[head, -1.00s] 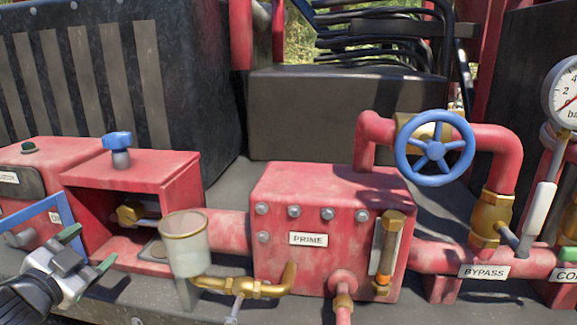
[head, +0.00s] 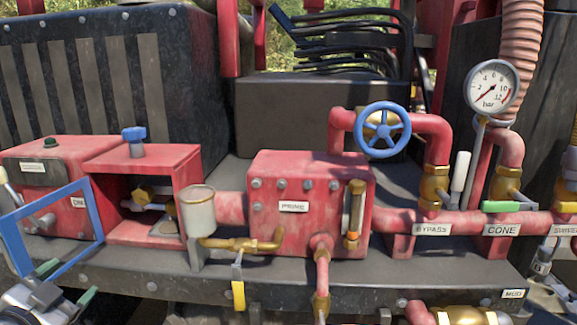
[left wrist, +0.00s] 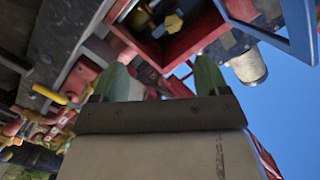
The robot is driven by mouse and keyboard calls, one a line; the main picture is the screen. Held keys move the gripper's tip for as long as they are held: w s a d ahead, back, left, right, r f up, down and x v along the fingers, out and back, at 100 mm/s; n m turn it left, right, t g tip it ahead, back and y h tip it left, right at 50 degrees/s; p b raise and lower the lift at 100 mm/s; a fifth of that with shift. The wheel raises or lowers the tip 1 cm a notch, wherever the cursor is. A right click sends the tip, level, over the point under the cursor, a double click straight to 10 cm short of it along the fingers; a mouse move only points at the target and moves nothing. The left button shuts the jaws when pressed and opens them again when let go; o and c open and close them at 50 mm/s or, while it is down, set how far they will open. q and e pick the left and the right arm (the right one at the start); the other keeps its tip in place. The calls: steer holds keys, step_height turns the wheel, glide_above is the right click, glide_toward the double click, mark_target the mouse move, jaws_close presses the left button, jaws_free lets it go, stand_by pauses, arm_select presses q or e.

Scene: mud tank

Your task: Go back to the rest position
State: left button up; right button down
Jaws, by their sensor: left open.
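My left gripper (head: 67,283) is at the lower left of the head view, in front of the panel's front ledge. Its two green-tipped fingers are apart with nothing between them. The left wrist view also shows the open fingers (left wrist: 161,80), with red panel parts beyond them. My right gripper is in neither current view.
A blue frame (head: 93,221) stands close above my left gripper. Behind it are a red open box (head: 187,158), a grey cup (head: 197,211), and a red PRIME box (head: 265,222). A blue handwheel (head: 383,150) and pressure gauge (head: 469,87) stand farther right.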

arm_select(q)
steer(key=s+d+f+n+g+y, duration=0.1)
steer(key=s+d+f+g, duration=0.15)
steer(key=f, duration=0.35)
steer(key=s+d+f+n+g, duration=0.2)
steer(key=s+f, duration=0.2)
steer(key=f, duration=0.3)
steer(key=s+d+f+n+g+y, duration=0.1)
steer(key=s+d+f+g, duration=0.15)
steer(key=f, duration=0.35)
steer(key=s+d+f+n+g+h, duration=0.1)
steer(key=s+d+f+g, duration=0.3)
steer(key=s, duration=0.3)
steer(key=s+d+f+n+g+h, duration=0.1)
steer(key=s+d+f+g, duration=0.15)
steer(key=s+d, duration=0.45)
step_height(320, 180, down, 26)
steer(key=g, duration=0.1)
steer(key=s+a+f+g, duration=0.1)
steer(key=s+a+f, duration=0.2)
steer(key=s+f, duration=1.4)
steer(key=shift+s+y, duration=0.3)
steer(key=shift+a+g, duration=0.1)
steer(key=shift+g, duration=0.15)
